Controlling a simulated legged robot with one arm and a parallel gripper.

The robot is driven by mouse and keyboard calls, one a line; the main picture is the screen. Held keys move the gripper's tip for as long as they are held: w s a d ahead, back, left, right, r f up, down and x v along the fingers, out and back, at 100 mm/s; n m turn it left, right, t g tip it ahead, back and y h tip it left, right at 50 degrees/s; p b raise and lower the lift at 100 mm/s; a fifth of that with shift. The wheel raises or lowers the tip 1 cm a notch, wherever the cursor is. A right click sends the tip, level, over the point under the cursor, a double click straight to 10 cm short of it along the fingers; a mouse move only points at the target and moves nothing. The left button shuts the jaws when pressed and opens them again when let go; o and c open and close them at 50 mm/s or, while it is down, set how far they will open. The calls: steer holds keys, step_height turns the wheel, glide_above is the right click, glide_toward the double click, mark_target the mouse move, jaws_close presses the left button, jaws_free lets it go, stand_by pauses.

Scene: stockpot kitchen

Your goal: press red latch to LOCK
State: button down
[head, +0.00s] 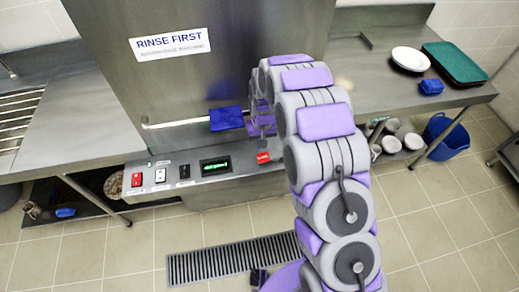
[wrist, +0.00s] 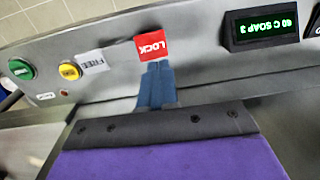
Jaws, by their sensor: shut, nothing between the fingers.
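The red latch marked LOCK (wrist: 152,46) sits on the front of a steel control panel in the wrist view. It also shows in the head view (head: 263,157), right of the green display. A white FREE label (wrist: 94,61) is beside it in the wrist view. My gripper (wrist: 157,72) is shut and empty, its blue-grey fingers pointing at the latch. The fingertips appear right at the latch's lower edge; I cannot tell whether they touch. In the head view my arm hides the gripper's fingers.
The green display (wrist: 266,28) and the yellow button (wrist: 69,71) and green button (wrist: 20,69) flank the latch. In the head view a blue cloth (head: 227,119) hangs on the handle bar (head: 180,123) above the panel. A red switch (head: 136,179) is at the panel's left.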

step_height(320, 180, up, 10)
steer(key=p, duration=0.1)
steer(key=shift+d, duration=0.2)
steer(key=shift+w, duration=0.1)
stand_by(0.3)
steer(key=s+d+r+m, duration=0.1)
steer(key=s+d+r, duration=1)
steer(key=s+r, duration=0.3)
steer(key=s+d+r+m, duration=0.1)
steer(key=s+d, duration=0.2)
steer(key=s, duration=0.9)
steer(key=s+d+r+m+g, duration=0.1)
steer(key=s+d, duration=0.2)
steer(key=s, duration=1)
steer(key=shift+s+d+g, duration=0.3)
